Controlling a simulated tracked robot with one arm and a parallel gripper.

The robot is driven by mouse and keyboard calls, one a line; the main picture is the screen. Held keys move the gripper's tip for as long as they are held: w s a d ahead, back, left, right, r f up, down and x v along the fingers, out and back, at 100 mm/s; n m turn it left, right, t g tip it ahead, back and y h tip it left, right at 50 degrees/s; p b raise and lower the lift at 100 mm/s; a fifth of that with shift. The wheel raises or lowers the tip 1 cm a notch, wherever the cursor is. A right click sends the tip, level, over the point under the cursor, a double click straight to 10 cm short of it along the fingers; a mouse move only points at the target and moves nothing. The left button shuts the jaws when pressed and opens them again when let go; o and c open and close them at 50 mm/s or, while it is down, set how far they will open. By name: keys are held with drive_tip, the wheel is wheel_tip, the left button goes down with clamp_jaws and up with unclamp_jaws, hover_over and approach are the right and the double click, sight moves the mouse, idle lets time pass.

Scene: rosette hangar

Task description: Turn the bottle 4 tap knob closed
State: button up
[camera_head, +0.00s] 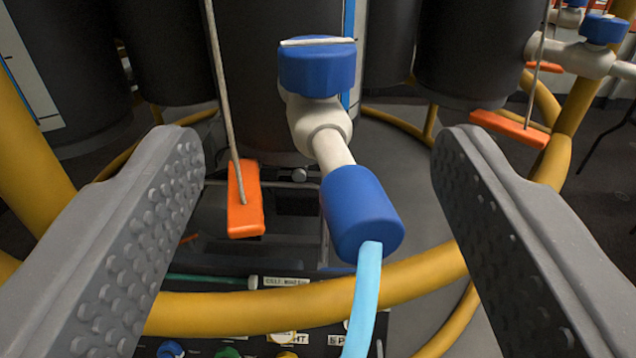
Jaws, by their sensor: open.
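A blue tap knob (318,70) with a white bar across its top sits on a white tap body (318,122) at the upper middle. A white pipe runs down from it to a blue cylindrical fitting (362,215), and a light blue hose (363,300) hangs from that. Which bottle number this tap belongs to cannot be read. My gripper (318,140) is open, its two grey studded fingers spread wide on either side of the tap. Neither finger visibly touches the tap or knob.
Dark bottles (470,50) stand behind, ringed by yellow tube rails (270,310). An orange tag (245,200) hangs on a cord left of the tap, another orange tag (510,128) at right. A second blue knob (603,28) is at upper right. A labelled panel lies below.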

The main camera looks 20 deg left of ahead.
drive_tip(key=shift+s+d+b, duration=0.1)
drive_tip(key=shift+s+b, duration=0.25)
idle(0.4)
drive_tip(key=w+d+r+h+p, duration=0.2)
drive_tip(key=d+r, duration=0.4)
drive_tip(key=r, duration=0.4)
drive_tip(key=s+d+r+m+h+p, duration=0.2)
drive_tip(key=s+d+r, duration=0.2)
drive_tip(key=r, duration=0.8)
drive_tip(key=s+d+r+m+g+h+p, duration=0.1)
drive_tip(key=s+d+r, duration=0.4)
drive_tip(key=r, duration=0.8)
drive_tip(key=shift+s+m+g+h+p, duration=0.3)
drive_tip(key=shift+s+m+h+p, duration=0.1)
drive_tip(key=shift+s+p, duration=0.55)
